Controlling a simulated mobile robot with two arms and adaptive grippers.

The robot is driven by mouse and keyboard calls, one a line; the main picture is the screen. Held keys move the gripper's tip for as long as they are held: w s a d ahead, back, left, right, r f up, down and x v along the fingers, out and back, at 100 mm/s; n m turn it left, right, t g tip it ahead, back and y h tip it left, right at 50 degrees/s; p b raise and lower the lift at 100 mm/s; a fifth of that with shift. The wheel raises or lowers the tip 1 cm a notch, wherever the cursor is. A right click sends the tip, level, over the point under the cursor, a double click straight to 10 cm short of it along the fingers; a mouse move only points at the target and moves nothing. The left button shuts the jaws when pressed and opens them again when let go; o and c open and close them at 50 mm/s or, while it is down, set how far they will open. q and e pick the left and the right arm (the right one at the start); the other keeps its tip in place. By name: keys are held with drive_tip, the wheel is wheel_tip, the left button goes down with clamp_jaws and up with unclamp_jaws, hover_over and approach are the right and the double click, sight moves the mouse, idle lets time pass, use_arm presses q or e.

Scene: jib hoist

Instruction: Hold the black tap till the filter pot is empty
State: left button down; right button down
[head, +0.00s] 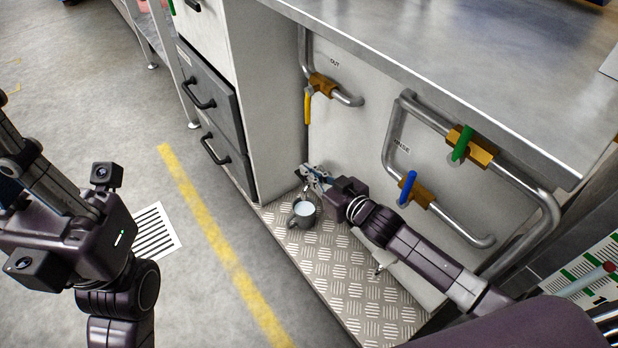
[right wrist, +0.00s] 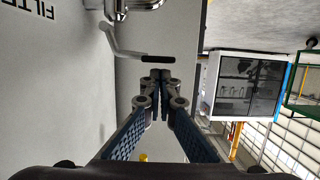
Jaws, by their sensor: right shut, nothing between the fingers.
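The black tap (right wrist: 158,59) shows in the right wrist view as a bent metal lever with a black grip. My right gripper (right wrist: 160,76) is shut with nothing between its fingers, its tips just below the black grip; I cannot tell whether they touch. In the head view my right gripper (head: 309,172) is low against the panel, above a grey mug (head: 302,222) with a pale blue-grey inside. A shiny metal part (right wrist: 130,6) at the top of the wrist view may belong to the filter pot; its contents are hidden. My left gripper (head: 22,165) is cut off at the left edge.
The mug stands on a tread-plate shelf (head: 345,270). Pipes with yellow (head: 308,105), blue (head: 408,187) and green (head: 462,145) handles line the panel. Drawers (head: 212,95) stand to the left. The floor beyond the yellow line (head: 225,255) is mostly clear.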

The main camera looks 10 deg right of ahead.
drive_tip(key=shift+f, duration=0.3)
drive_tip(key=shift+a, duration=0.1)
drive_tip(key=f+n, duration=0.1)
drive_tip(key=a+f+n, duration=0.1)
drive_tip(key=f+n+h+p, duration=0.1)
drive_tip(key=shift+s+a+n+t, duration=0.2)
drive_tip(key=shift+s+n+t, duration=0.1)
drive_tip(key=shift+t, duration=0.1)
idle(6.9)
